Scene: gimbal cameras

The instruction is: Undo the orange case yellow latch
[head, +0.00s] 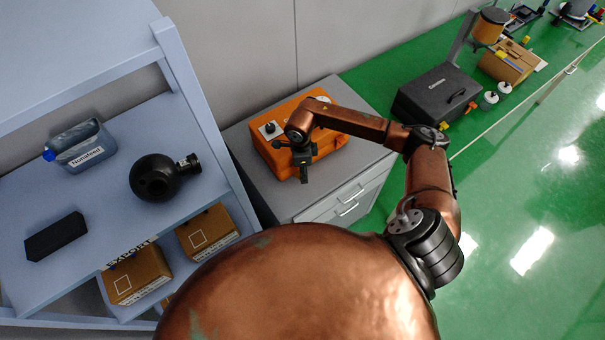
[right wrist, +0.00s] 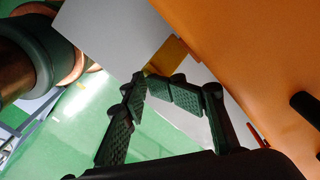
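The orange case (head: 333,143) lies on top of a grey cabinet. Its orange side fills the upper right of the right wrist view (right wrist: 240,60). The yellow latch (right wrist: 168,58) shows at the case's edge in the right wrist view; in the head view I cannot make it out. My right gripper (head: 304,173) hangs at the case's front side. In the right wrist view its fingertips (right wrist: 145,79) come close together right by the latch's lower end. I cannot tell whether they hold it or only lie beside it. My left gripper is in neither view.
The cabinet top (head: 320,187) is bare in front of the case. A blue-grey shelf (head: 95,220) at left holds a jug (head: 80,147), a round black vessel (head: 155,180) and a black block (head: 56,237). A black case (head: 437,95) stands on the green surface at right.

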